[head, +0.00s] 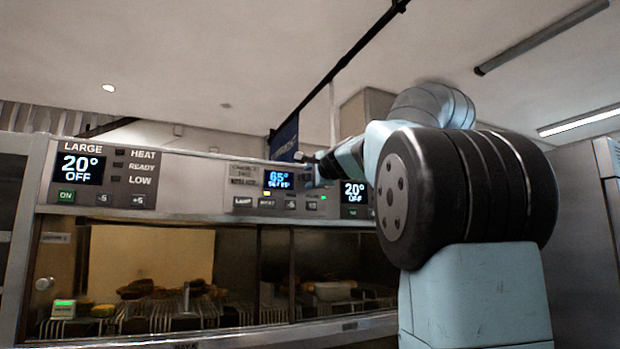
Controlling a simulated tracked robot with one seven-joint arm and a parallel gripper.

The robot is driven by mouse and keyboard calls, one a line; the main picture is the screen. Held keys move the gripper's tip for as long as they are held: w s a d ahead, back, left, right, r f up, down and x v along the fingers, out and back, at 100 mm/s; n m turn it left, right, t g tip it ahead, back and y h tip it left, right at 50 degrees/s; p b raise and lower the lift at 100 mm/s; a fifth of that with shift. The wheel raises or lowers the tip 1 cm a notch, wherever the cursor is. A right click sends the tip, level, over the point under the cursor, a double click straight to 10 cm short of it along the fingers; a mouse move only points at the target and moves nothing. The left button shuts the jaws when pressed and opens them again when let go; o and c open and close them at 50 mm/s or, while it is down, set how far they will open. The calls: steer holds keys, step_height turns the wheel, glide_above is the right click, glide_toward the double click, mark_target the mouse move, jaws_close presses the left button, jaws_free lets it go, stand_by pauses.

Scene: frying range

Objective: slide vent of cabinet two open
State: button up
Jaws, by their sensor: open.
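A long heated cabinet (190,185) with a metal front spans the left and middle of the head view. Its upper panel carries a left display (80,168) reading 20° OFF, a middle display (279,180) reading 65°, and a right display (354,191) reading 20° OFF. I cannot make out which section is cabinet two, and I cannot pick out its vent. My gripper (312,168) is open at the far end of my arm, in front of the panel just right of the middle display. It is small and partly hidden by my arm; contact with the panel cannot be told.
Below the panel, glass windows (250,262) show browned food (175,288) on wire racks. A tall metal unit (585,215) stands at the right. My arm hides much of the cabinet's right part.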

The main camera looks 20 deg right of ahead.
steer(key=shift+w, duration=0.1)
steer(key=c, duration=0.9)
jaws_close()
steer(key=shift+f, duration=0.1)
